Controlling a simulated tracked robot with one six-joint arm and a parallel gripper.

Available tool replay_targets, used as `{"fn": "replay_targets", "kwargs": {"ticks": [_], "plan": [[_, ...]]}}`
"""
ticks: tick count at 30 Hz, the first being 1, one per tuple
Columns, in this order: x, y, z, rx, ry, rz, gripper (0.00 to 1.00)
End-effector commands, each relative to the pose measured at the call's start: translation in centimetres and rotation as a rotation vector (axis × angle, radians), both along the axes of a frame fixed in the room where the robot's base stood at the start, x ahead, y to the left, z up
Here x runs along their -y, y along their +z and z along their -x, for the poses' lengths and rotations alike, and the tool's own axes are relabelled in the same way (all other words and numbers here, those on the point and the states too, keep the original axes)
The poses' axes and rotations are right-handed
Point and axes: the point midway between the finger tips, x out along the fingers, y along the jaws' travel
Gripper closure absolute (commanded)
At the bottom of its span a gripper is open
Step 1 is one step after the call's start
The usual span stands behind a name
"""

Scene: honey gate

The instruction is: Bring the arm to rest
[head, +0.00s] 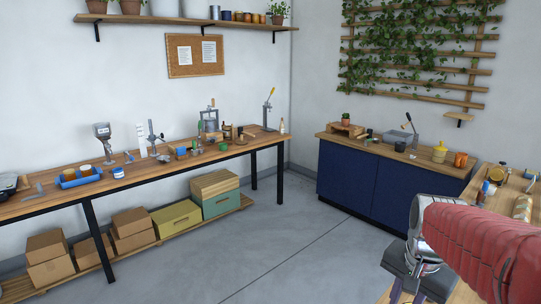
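My arm, in a red ribbed sleeve with a shiny metal wrist, reaches in from the right edge of the head view. My gripper (408,294) is at the lower right, with a dark grey body and fingers pointing down. The fingers appear apart, and I see nothing held between them. Their tips are close to the bottom edge of the picture. The gripper is over or in front of the near end of a wooden worktop (462,295); its height above the wood is unclear.
The right worktop holds jars and small items beyond my arm. A blue cabinet (345,178) stands behind, with an orange pot (461,160) and a yellow container (439,154) on top. A long workbench (150,172) with tools runs along the left wall. The grey floor (275,240) between is clear.

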Motion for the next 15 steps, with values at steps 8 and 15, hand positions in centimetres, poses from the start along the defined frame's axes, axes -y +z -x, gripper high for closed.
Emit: {"fn": "replay_targets", "kwargs": {"ticks": [8, 15], "plan": [[-4.2, 0.4, 4.0, 0.065, 0.407, 0.087, 0.78], [-7.3, 0.5, 7.2, 0.123, 0.651, 0.156, 0.78]]}}
